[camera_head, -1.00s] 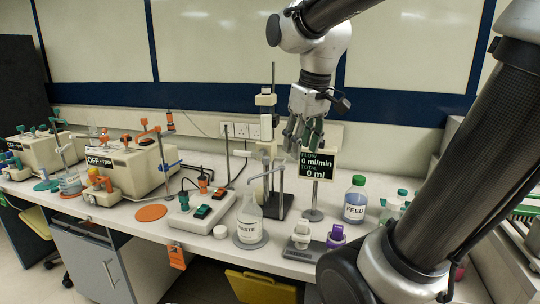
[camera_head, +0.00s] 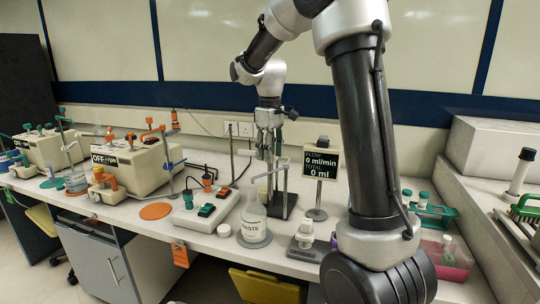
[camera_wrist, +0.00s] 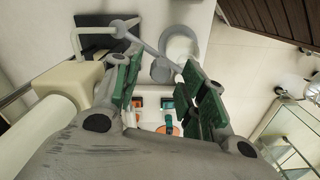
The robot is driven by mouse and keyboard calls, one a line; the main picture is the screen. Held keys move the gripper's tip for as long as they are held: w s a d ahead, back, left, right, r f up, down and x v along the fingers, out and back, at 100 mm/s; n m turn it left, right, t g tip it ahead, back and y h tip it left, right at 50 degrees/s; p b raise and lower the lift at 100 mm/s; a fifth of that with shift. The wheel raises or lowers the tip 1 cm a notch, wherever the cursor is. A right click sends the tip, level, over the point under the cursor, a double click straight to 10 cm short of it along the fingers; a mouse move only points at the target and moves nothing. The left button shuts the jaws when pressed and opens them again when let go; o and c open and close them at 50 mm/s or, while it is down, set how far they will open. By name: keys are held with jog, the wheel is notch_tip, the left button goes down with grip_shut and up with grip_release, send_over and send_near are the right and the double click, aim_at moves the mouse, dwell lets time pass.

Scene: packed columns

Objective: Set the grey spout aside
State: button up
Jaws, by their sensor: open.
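The grey spout (camera_head: 268,174) is a thin bent tube that reaches left from an upright and ends over the mouth of the WASTE bottle (camera_head: 253,222). In the wrist view the spout (camera_wrist: 147,43) runs slantwise beyond my fingers, with the bottle's round grey top beside its end. My gripper (camera_head: 268,150) points down above and behind the spout, in front of the column stand. Its green-padded fingers are apart with nothing held between them, and I see no contact with the spout. The fingers hide part of the column.
A display (camera_head: 321,163) on a stand reads 0 ml/min, right of the spout. A switch box (camera_head: 206,211) stands left of the bottle, with the OFF pump (camera_head: 138,165) beyond. The black stand base (camera_head: 282,205) is behind the bottle. My arm hides part of the bench's right side.

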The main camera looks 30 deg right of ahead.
jog(key=shift+f, duration=0.65)
jog(key=shift+c, duration=0.2)
grip_shut()
